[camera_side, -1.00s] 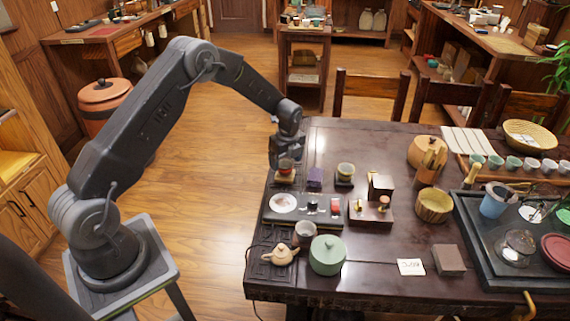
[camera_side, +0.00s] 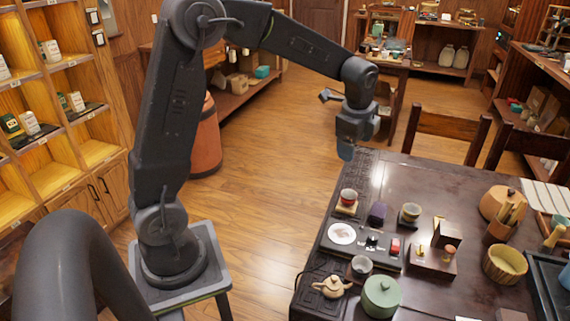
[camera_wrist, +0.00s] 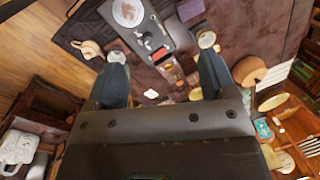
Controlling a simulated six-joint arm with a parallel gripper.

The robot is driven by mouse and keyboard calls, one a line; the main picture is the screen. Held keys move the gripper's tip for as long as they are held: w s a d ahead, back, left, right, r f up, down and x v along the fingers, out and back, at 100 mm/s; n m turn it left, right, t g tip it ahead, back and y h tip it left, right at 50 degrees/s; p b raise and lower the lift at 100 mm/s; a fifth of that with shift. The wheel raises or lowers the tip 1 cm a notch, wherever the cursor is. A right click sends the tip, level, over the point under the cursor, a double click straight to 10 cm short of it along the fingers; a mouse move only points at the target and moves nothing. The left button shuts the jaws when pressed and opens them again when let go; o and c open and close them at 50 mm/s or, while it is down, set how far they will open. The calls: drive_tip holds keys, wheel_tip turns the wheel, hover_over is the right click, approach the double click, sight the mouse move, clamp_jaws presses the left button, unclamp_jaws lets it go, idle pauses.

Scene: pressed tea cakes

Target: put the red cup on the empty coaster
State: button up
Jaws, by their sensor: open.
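A pale green cup (camera_side: 411,211) stands on a dark coaster to the right, and also shows by the right finger in the wrist view (camera_wrist: 207,40). The red cup is not visible in the wrist view.
In front are a dark tray (camera_side: 385,260) with a white disc, a pale cup (camera_side: 362,265), a teapot (camera_side: 331,287) and a green lidded jar (camera_side: 381,297). A wooden stand (camera_side: 432,262) is at right.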

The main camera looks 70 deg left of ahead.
drive_tip(key=s+d+r+n+t, duration=0.1)
drive_tip(key=s+d+r+n, duration=0.1)
drive_tip(key=s, duration=0.6)
drive_tip(key=s+d+r+n+t, duration=0.1)
drive_tip(key=s+d+r+n, duration=0.1)
drive_tip(key=s+d+n, duration=0.2)
drive_tip(key=s+d+r+n+t+h, duration=0.1)
drive_tip(key=s+d+r+n, duration=0.1)
drive_tip(key=s+n, duration=0.5)
drive_tip(key=s+d, duration=0.1)
drive_tip(key=s, duration=0.4)
drive_tip(key=shift+r+t, duration=0.15)
drive_tip(key=shift+t, duration=0.25)
